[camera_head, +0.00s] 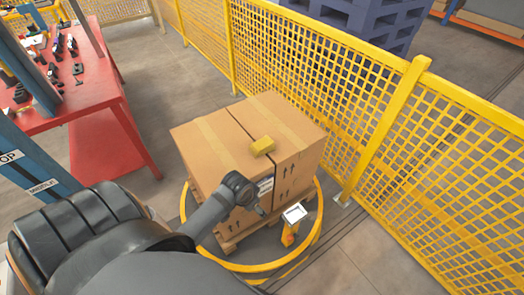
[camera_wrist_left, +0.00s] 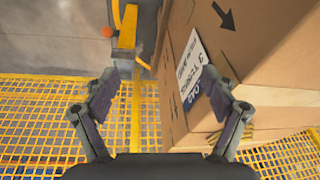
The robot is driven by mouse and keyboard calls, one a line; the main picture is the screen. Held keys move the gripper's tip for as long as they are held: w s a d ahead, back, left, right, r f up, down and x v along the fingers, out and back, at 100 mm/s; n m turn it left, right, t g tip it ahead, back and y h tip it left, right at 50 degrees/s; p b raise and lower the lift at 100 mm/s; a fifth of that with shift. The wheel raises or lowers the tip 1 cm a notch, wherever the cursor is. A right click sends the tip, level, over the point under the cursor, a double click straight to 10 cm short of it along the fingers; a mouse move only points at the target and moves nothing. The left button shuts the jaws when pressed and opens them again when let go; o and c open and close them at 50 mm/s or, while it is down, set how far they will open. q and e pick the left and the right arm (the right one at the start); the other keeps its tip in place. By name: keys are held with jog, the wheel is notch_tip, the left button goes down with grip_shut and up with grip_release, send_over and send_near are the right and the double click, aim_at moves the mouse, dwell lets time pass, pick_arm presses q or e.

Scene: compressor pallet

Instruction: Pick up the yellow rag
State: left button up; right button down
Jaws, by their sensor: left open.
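The yellow rag (camera_head: 262,146) looks like a small folded block. It lies on top of the large cardboard box (camera_head: 215,145), close to the dark seam. My left gripper (camera_head: 262,196) is by the box's front side, lower than the rag and apart from it. In the left wrist view my left gripper (camera_wrist_left: 162,80) is open, with nothing between its fingers. The box side with its white label (camera_wrist_left: 190,75) shows behind and beside the right finger. My right gripper is not in view.
The box stands on a wooden pallet (camera_head: 229,245) inside a yellow ring rail (camera_head: 270,267). A yellow post with a small panel (camera_head: 294,214) stands at its front right. Yellow mesh fence (camera_head: 440,150) runs along the right. A red table (camera_head: 85,95) with tools is at left.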

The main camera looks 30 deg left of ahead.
pick_arm(q)
jog(key=w+a+r+m, duration=0.1)
jog(key=w+a, duration=0.1)
jog(key=w, duration=0.1)
jog(key=w+a+r, duration=0.2)
jog(key=w, duration=0.2)
jog(key=w+a+r+m+h, duration=0.1)
jog(key=w+r, duration=0.1)
jog(key=w, duration=0.2)
jog(key=shift+a+r+m, duration=0.2)
jog(key=shift+a+m, duration=0.1)
jog(key=shift+a, duration=0.1)
jog(key=h, duration=0.1)
send_near(260, 145)
jog(key=f, duration=0.2)
jog(key=d+f, duration=0.1)
jog(key=shift+w+f+m+t, duration=0.2)
jog(key=shift+w+m+t, duration=0.05)
jog(key=shift+m+t, duration=0.05)
jog(key=shift+w+f, duration=0.25)
jog(key=shift+f, duration=0.3)
jog(key=x, duration=0.5)
jog(key=shift+w+a, duration=0.1)
jog(key=shift+w, duration=0.1)
jog(key=shift+r, duration=0.1)
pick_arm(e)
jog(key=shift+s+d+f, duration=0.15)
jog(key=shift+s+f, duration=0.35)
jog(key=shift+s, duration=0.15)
